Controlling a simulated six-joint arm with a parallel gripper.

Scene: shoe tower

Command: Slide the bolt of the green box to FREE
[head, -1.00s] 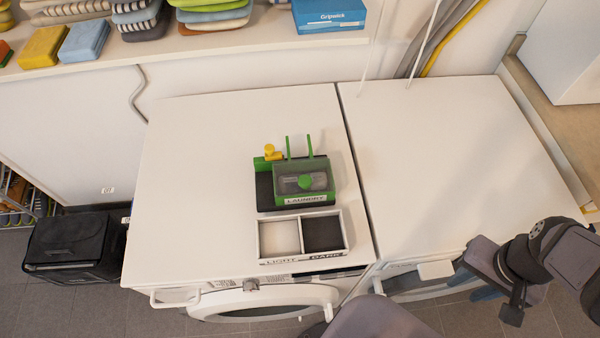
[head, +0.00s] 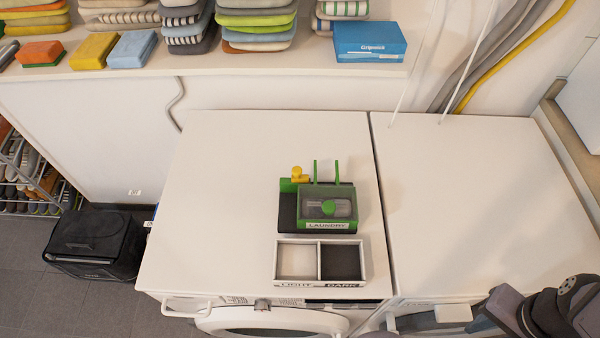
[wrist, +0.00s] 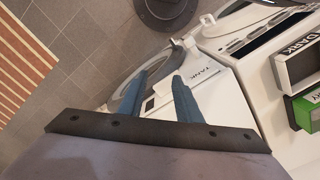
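The green box (head: 309,219), labelled LAUNDRY, sits on the white machine top in the head view. It has a clear cover with a grey item and a green knob under it. A yellow bolt knob (head: 297,172) shows at its back left corner, and two green posts stand behind the cover. I cannot read any bolt marking. The box's green edge also shows at the right of the wrist view (wrist: 307,112). My gripper (wrist: 160,80) shows two blue fingers held apart with nothing between them, over the front of the machines and away from the box.
A white two-part tray (head: 282,284), labelled LIGHT and DARK, stands in front of the box. A shelf behind holds folded stacks and a blue carton (head: 369,42). A black bin (head: 95,243) stands on the floor at left. The machine tops around the box are mostly clear.

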